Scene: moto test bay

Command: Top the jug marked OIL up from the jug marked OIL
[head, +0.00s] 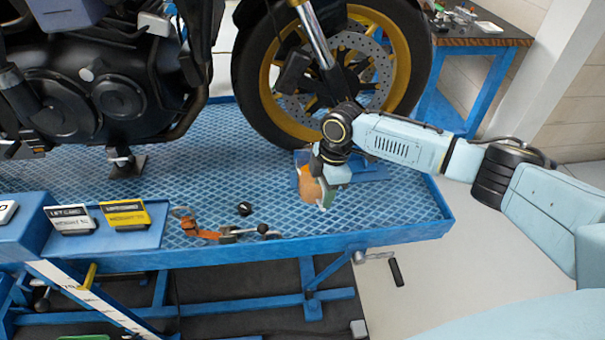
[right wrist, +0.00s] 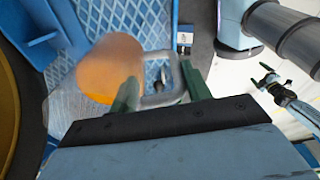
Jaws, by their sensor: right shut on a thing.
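My right gripper (head: 328,191) is above the blue lift platform, in front of the motorcycle's front wheel. It is shut on the handle of a clear jug (head: 309,184) with orange-brown liquid in it. In the right wrist view, the jug (right wrist: 110,68) is at the left, with its handle between the green fingers of the gripper (right wrist: 162,92). No OIL marking is readable on it. I cannot tell whether its base touches the platform. I cannot make out a second jug in either view.
The motorcycle's front wheel (head: 262,75) stands close behind. Orange strap hardware (head: 200,231) and a small black knob (head: 244,209) lie on the platform (head: 345,215). White (head: 72,219) and yellow (head: 124,215) label cards stand at the left. The platform's right front corner looks clear.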

